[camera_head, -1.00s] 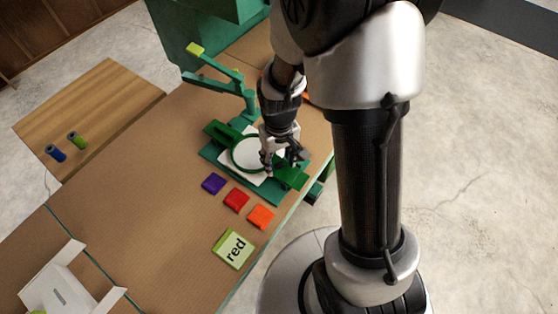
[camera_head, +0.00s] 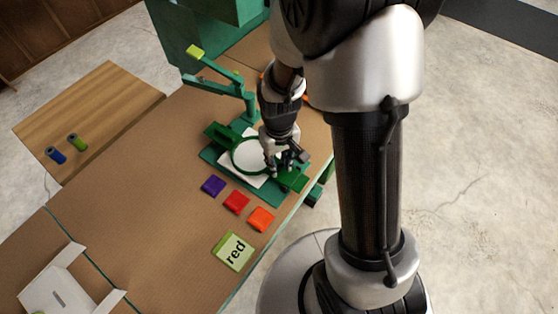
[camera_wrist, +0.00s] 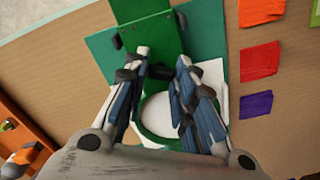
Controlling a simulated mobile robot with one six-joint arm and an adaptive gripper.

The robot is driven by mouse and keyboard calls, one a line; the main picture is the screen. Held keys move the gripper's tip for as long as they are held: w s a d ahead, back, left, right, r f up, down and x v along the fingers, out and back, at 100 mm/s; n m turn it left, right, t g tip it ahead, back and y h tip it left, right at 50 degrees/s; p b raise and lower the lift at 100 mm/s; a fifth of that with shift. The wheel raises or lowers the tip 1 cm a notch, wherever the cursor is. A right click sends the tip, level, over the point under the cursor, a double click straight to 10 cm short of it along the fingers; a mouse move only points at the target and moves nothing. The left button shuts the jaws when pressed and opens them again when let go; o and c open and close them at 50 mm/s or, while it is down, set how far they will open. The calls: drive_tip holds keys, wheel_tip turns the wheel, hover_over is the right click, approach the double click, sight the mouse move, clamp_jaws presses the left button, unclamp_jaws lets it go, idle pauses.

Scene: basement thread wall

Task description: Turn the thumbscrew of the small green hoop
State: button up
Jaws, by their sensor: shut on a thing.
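The small green hoop (camera_head: 236,146) lies flat around white cloth on a green stand on the table. In the wrist view the green hoop (camera_wrist: 143,136) is partly covered by my fingers. My gripper (camera_head: 279,166) is at the hoop's right side in the head view. In the wrist view my gripper (camera_wrist: 161,70) has its two fingers on either side of a small dark piece at the hoop's edge, which looks like the thumbscrew (camera_wrist: 160,72). The jaws are shut on it. The thumbscrew's exact turn cannot be told.
A green jointed arm (camera_head: 225,82) rises behind. An open white box (camera_head: 60,285) stands at lower left. The table's middle left is clear.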

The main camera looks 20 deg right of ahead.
drive_tip(key=shift+m, duration=0.3)
drive_tip(key=m+p, duration=0.1)
drive_tip(key=m, duration=0.4)
drive_tip(key=m+p, duration=0.1)
drive_tip(key=m, duration=0.5)
clamp_jaws()
drive_tip(key=shift+m, duration=0.3)
drive_tip(key=o, duration=1.1)
unclamp_jaws()
drive_tip(key=shift+c, duration=0.2)
